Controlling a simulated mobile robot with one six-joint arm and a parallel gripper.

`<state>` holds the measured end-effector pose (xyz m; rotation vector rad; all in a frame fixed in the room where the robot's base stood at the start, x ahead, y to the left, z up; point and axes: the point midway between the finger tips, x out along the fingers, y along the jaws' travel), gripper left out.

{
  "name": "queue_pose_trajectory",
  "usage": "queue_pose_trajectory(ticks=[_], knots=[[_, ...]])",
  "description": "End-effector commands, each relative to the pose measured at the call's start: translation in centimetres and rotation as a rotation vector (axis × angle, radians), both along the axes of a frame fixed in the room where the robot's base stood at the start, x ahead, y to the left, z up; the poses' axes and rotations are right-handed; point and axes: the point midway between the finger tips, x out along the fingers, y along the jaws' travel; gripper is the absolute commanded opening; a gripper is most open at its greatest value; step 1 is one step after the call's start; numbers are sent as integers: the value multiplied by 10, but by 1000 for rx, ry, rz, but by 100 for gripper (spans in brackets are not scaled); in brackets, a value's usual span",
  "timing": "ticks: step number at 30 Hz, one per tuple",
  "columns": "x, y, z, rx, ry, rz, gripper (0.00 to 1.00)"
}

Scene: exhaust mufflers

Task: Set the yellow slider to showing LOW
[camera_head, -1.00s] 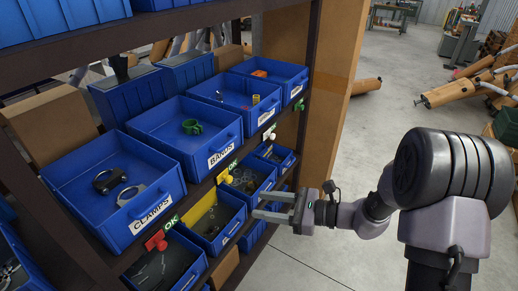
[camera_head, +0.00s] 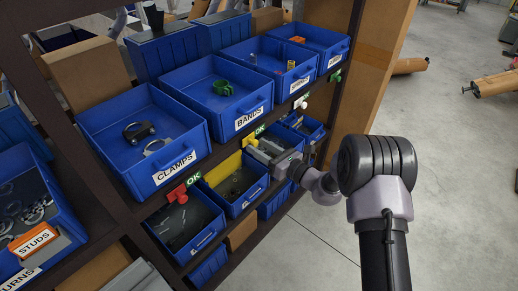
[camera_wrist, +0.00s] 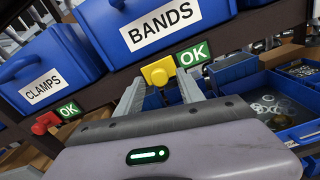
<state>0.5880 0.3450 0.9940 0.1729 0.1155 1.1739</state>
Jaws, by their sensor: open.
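The yellow slider (camera_wrist: 158,72) sits on the shelf rail below the BANDS bin, with a green OK label (camera_wrist: 193,55) to its right. In the head view the yellow slider (camera_head: 251,143) shows just above my gripper, beside its OK label (camera_head: 260,130). My gripper (camera_wrist: 158,88) is open, its two fingers pointing at the rail on either side of the slider's lower part. I cannot tell whether the fingers touch it. In the head view my gripper (camera_head: 256,151) is at the rail, its fingertips partly hidden.
A red slider (camera_head: 177,193) with an OK label is to the left, under the CLAMPS bin (camera_head: 172,176). A white slider (camera_head: 300,103) and a green one (camera_head: 336,75) are farther right. The BANDS bin (camera_wrist: 162,26) is above; open blue bins with small parts are below.

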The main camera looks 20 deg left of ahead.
Motion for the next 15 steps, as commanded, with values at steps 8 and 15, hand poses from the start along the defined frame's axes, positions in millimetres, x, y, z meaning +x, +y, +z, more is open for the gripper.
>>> queue_pose_trajectory(ticks=[8, 15], knots=[[2, 7, 0, -1, 1, 0, 45], [2, 6, 0, 0, 0, 0, 14]])
